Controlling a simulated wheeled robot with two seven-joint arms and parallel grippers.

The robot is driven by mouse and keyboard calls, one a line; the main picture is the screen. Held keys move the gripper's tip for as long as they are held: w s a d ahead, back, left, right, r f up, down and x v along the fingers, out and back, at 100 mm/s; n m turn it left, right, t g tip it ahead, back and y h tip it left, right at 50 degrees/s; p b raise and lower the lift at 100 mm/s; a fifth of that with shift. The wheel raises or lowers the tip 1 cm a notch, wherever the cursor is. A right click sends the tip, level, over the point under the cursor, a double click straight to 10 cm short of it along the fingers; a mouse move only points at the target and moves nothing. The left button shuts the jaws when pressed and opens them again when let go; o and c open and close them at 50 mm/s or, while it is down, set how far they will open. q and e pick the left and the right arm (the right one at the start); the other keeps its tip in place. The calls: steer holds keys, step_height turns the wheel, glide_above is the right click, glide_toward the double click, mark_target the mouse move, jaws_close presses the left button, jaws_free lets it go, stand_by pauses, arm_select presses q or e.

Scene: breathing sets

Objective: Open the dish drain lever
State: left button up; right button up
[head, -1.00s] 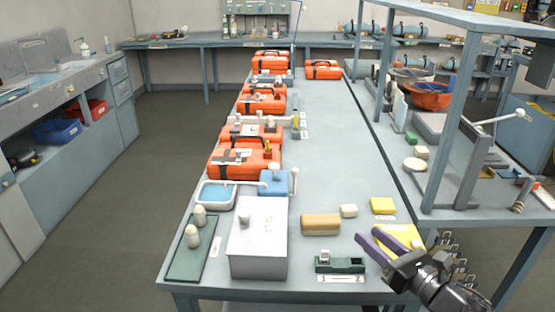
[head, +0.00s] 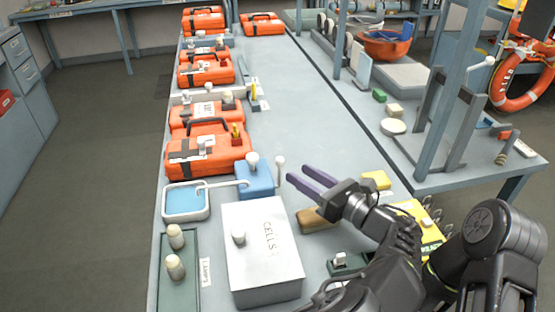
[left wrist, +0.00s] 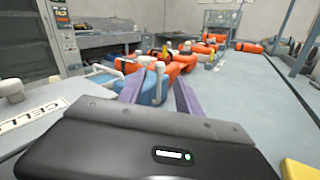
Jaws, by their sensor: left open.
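The shallow white-rimmed dish (head: 163,204) with a blue inside sits at the table's left edge in the head view. A thin white tube runs from it to a blue block (head: 256,182). A white knob (head: 252,160) stands on the block, and a white round-headed stick (head: 280,165) rises at its right side; which is the drain lever I cannot tell for sure. My left gripper (head: 292,175) is open and empty, its purple fingers just right of the block and close to the stick. In the left wrist view the blue block (left wrist: 154,90) shows between the fingers.
A white CELLS box (head: 262,260) stands in front of the block. A tan block (head: 312,220) lies under my left gripper. Orange cases (head: 208,155) line the left side behind the dish. The table's middle, beyond the gripper, is clear.

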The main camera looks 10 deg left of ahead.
mark_target(280, 164)
arm_select(q)
steer(key=p+x, duration=0.1)
steer(key=x, duration=0.6)
steer(key=shift+w+a, duration=0.25)
steer(key=shift+a, duration=0.1)
steer(key=shift+c, duration=0.4)
jaws_close()
stand_by(0.7)
